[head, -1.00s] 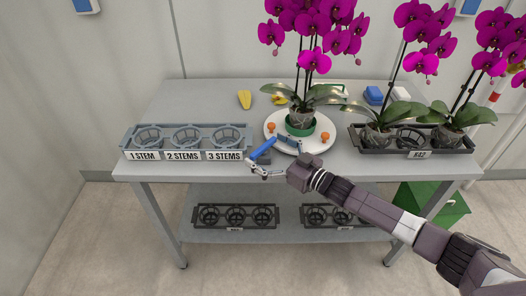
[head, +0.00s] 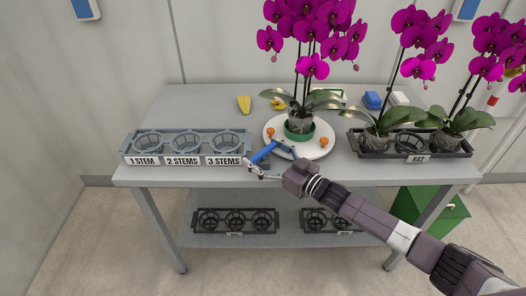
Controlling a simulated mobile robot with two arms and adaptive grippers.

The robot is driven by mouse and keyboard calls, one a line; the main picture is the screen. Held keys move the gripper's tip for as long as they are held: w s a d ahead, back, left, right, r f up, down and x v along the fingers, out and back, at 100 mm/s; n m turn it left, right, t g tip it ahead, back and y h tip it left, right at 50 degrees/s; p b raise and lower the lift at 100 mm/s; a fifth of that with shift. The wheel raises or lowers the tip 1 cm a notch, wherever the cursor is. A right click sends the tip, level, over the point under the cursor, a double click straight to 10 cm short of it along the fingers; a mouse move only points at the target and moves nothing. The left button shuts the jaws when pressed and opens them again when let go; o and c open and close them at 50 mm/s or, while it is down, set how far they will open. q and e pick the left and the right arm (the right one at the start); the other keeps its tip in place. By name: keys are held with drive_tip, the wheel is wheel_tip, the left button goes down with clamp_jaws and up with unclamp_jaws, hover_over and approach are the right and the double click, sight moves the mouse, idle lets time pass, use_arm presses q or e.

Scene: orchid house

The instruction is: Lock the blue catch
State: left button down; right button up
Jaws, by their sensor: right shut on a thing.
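The blue catch (head: 263,152) shows as a blue bar at the front left of a round white turntable (head: 322,153). My right gripper (head: 268,157) reaches in from the right, low over the table's front part. Its fingers are shut on the blue catch, one at each end of the bar. The fingers partly hide the bar's ends and the turntable's front rim. From this view I cannot tell how the bar joins the turntable. My left gripper is not in view.
A potted purple orchid (head: 300,120) stands in a green ring on the turntable, between two orange knobs. A grey rack (head: 188,144) with stem labels stands left. A dark tray (head: 416,158) with two orchids stands right. Dark trays lie on the lower shelf (head: 285,229).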

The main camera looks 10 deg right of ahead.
drive_tip(key=shift+m+h, duration=0.3)
drive_tip(key=shift+h, duration=0.1)
drive_tip(key=o, duration=1.2)
drive_tip(key=shift+c, duration=0.2)
drive_tip(key=v, duration=1.2)
drive_tip(key=shift+f, duration=0.2)
drive_tip(key=shift+s, duration=0.1)
